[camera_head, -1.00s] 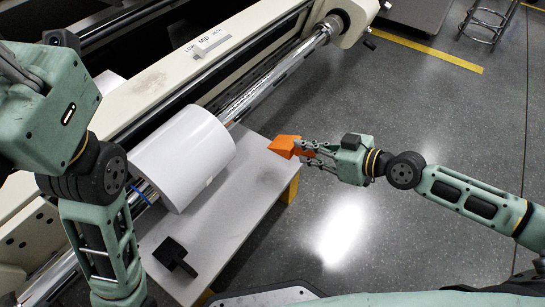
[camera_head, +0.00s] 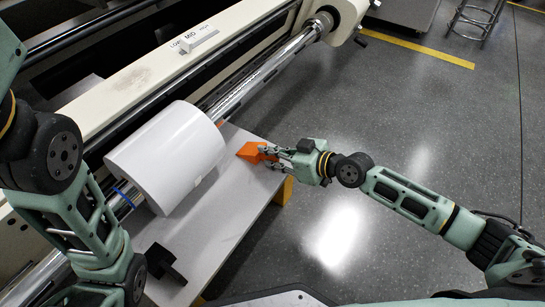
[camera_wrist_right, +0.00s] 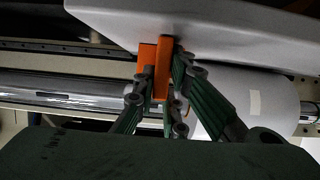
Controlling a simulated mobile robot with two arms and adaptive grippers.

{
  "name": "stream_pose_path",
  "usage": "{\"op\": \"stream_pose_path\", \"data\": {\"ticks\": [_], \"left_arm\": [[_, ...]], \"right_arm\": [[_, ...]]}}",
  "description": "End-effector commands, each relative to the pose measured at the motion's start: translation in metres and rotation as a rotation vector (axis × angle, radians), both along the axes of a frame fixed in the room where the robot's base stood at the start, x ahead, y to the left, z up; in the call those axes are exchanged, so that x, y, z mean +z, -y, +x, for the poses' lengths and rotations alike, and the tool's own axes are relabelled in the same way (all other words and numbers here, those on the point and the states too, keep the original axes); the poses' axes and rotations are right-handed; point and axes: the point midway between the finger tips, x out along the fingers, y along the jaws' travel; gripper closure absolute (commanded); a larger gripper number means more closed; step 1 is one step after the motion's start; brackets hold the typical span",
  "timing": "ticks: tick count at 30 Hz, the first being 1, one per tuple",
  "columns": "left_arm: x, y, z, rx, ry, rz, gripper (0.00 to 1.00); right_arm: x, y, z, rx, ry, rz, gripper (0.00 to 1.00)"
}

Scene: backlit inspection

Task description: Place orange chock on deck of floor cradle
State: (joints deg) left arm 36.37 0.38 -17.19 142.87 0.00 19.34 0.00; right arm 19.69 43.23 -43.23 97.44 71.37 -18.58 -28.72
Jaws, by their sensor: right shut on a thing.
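The orange chock (camera_head: 249,152) is held in my right gripper (camera_head: 268,154), over the right end of the pale deck of the floor cradle (camera_head: 232,218). In the right wrist view the chock (camera_wrist_right: 163,72) stands between the two fingers (camera_wrist_right: 160,95), its far end close to the pale deck (camera_wrist_right: 215,32). I cannot tell whether it touches the deck. The white roll (camera_head: 170,155) lies to the left of the chock. My left arm comes in at the left, but its gripper is not in view.
A black block with a handle (camera_head: 162,262) sits on the near left part of the deck. Open grey floor lies to the right.

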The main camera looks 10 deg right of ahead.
Motion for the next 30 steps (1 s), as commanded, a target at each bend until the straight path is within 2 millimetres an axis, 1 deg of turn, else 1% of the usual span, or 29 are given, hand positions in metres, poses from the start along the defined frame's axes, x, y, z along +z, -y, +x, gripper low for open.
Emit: {"op": "stream_pose_path", "data": {"ticks": [6,10,11,17,26,30], "left_arm": [[0.0009,0.0,-0.0001,0.0,0.0,0.0,1.0],[-0.0015,0.0003,-0.0024,0.001,0.007,0.001,1.0],[-0.0004,0.0003,-0.0036,0.0,0.01,0.001,1.0],[0.0004,0.0004,-0.0031,0.001,0.008,0.001,1.0],[0.0006,0.0004,-0.003,0.0,0.008,0.001,1.0],[0.005,0.0001,-0.0028,-0.001,0.009,0.0,1.0]], "right_arm": [[0.0016,-0.0002,0.0002,0.0,0.001,0.001,1.0],[-0.0026,-0.0002,0.0002,0.0,0.001,0.001,1.0],[-0.0028,-0.0001,-0.0001,0.0,0.001,0.001,0.89],[-0.0018,-0.0002,-0.0002,0.0,0.0,0.0,0.71],[-0.0016,-0.0001,-0.0003,0.001,0.0,0.0,0.71],[0.0031,0.0022,-0.0021,0.0,-0.001,-0.002,0.71]]}}
